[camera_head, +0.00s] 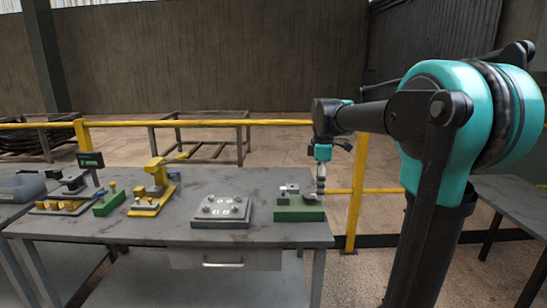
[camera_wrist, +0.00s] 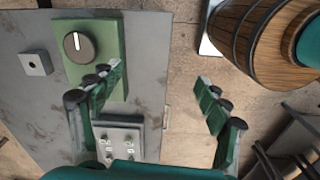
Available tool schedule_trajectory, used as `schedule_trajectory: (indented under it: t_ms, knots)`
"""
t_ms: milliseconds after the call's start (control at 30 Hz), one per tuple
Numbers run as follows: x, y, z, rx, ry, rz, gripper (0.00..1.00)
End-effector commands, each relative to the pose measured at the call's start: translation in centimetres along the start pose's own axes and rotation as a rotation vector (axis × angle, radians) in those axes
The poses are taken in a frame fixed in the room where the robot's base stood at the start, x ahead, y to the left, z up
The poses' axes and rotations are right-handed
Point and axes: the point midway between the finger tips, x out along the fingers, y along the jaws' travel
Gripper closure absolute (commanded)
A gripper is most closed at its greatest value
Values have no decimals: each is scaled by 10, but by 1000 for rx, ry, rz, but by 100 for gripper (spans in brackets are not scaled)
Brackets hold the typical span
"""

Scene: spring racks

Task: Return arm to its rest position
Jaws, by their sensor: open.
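My gripper (camera_head: 321,180) hangs at the right end of the workbench (camera_head: 150,236) in the head view, by a green block (camera_head: 298,215) with grey parts on top. In the wrist view my gripper (camera_wrist: 154,77) has its two jointed fingers spread wide apart, with nothing between them. The left finger overlaps the green block (camera_wrist: 109,48), which carries a round dark knob. The right finger is over the floor beyond the bench edge. My arm reaches in from the right in the head view.
A grey plate with several studs (camera_head: 222,212) lies left of the green block. Yellow and green fixtures (camera_head: 153,188) stand farther left, beside a grey bin (camera_head: 22,187). A yellow railing (camera_head: 230,122) runs behind the bench. Another table (camera_head: 515,208) is at right.

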Motion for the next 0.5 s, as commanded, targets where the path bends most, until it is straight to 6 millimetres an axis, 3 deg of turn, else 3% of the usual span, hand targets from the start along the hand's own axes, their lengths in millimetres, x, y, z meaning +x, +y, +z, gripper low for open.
schedule_trajectory:
  t_ms: [267, 500]
  knots:
    - [31, -21, 11, 186, 15, 44, 24]
    - [78, -57, 26, 464, 51, 106, 24]
